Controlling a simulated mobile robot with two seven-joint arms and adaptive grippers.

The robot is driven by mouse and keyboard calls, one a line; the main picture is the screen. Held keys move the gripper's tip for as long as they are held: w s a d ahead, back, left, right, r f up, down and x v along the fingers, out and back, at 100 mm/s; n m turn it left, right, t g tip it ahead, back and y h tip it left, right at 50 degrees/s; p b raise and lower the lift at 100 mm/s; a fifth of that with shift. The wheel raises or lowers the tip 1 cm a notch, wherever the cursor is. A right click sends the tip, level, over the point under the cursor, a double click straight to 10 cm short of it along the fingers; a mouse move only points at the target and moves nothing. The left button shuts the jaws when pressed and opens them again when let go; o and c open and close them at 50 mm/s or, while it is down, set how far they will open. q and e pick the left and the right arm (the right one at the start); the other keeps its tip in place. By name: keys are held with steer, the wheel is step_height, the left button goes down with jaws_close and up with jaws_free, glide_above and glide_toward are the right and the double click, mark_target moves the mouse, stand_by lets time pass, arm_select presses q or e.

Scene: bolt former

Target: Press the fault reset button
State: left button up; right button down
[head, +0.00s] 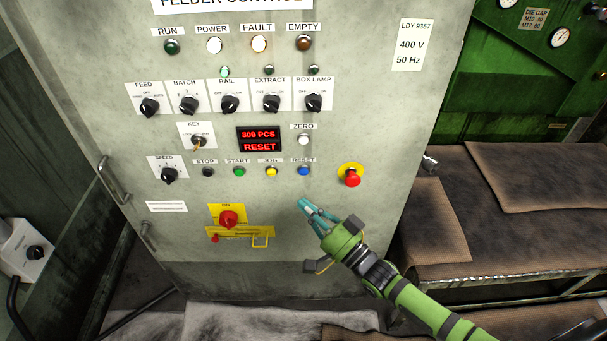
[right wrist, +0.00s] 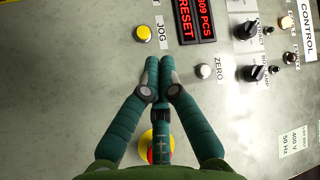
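The blue button (head: 303,171) under the RESET label is on the grey control cabinet (head: 300,230), at the right end of the lower button row. My right gripper (head: 304,203) is just below that button in the head view, in front of the panel. Its two teal fingertips (right wrist: 159,62) lie together in the right wrist view, with nothing between them. The blue button does not show in the right wrist view; the fingers cover that part of the panel. A gap between fingertips and panel cannot be judged. My left gripper is not in view.
The yellow JOG button (head: 271,171) is left of the blue one, and the white ZERO button (head: 303,140) is above it. A red emergency stop (head: 352,177) is to the right. The red display (head: 259,140) reads 309 PCS RESET. The FAULT lamp (head: 259,44) looks bright.

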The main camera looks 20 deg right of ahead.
mark_target(304, 172)
steer(key=shift+w+d+b, duration=0.35)
steer(key=shift+w+b, duration=0.25)
steer(key=shift+w, duration=0.55)
steer(key=shift+w+d+b, duration=0.3)
steer(key=shift+w+b, duration=0.35)
steer(key=shift+w, duration=0.45)
steer(key=shift+w+d+b, duration=0.35)
steer(key=shift+w+b, duration=0.25)
steer(key=shift+w, duration=0.55)
steer(key=shift+w+f, duration=0.1)
steer(key=shift+w, duration=0.05)
steer(key=shift+w+d, duration=0.1)
steer(key=shift+w, duration=0.15)
steer(key=shift+w+d+b, duration=0.1)
steer(key=shift+w+b, duration=0.3)
steer(key=shift+b, duration=0.15)
steer(key=shift+s, duration=0.1)
steer(key=shift+s+a+p, duration=0.25)
steer(key=shift+s+p, duration=0.4)
steer(key=shift+s, duration=0.05)
